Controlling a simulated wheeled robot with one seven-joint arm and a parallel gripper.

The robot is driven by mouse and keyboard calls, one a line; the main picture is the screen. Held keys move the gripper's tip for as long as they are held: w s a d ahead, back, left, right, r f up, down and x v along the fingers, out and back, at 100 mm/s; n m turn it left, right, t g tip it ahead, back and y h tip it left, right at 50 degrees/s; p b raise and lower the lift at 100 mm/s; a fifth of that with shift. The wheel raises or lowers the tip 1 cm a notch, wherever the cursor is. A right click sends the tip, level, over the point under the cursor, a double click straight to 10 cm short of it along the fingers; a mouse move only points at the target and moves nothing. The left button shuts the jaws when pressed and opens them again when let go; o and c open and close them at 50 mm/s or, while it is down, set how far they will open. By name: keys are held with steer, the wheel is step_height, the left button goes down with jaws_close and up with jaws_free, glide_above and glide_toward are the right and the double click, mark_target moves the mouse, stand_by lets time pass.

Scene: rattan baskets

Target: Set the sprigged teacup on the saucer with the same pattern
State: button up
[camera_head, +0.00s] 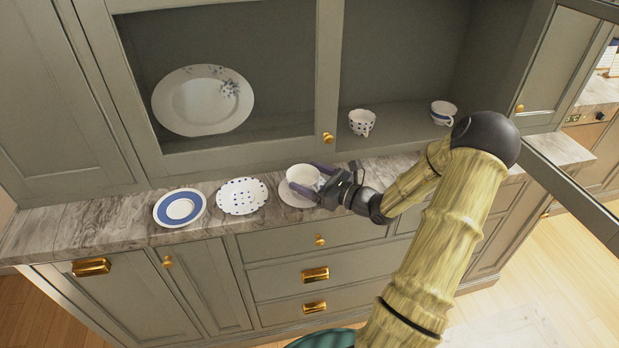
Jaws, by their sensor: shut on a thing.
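A white teacup (302,176) is in the jaws of my gripper (319,179), near the middle of the counter. No sprig shows on the side facing the camera. My gripper reaches it from the right and is shut on it. A pale saucer (287,195) lies directly beneath the cup, partly hidden by the cup and my gripper. I cannot tell whether the cup touches it, and its pattern is too small to make out. A dotted saucer (257,196) and a blue-banded saucer (161,209) lie to the left.
A dotted cup (362,122) and a blue-banded cup (443,112) stand on the right shelf. A large platter with a blue floral sprig (163,102) leans in the left cabinet. The marble counter (60,235) is clear at far left; its front edge is close to the saucers.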

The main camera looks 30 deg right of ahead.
steer(key=shift+a+f, duration=0.1)
steer(key=shift+f, duration=0.1)
steer(key=o, duration=1.1)
steer(key=shift+r, duration=0.1)
steer(key=shift+c, duration=0.2)
steer(key=shift+s+r, duration=0.1)
steer(key=shift+s, duration=0.05)
steer(key=b+v, duration=0.1)
steer(key=v, duration=1.1)
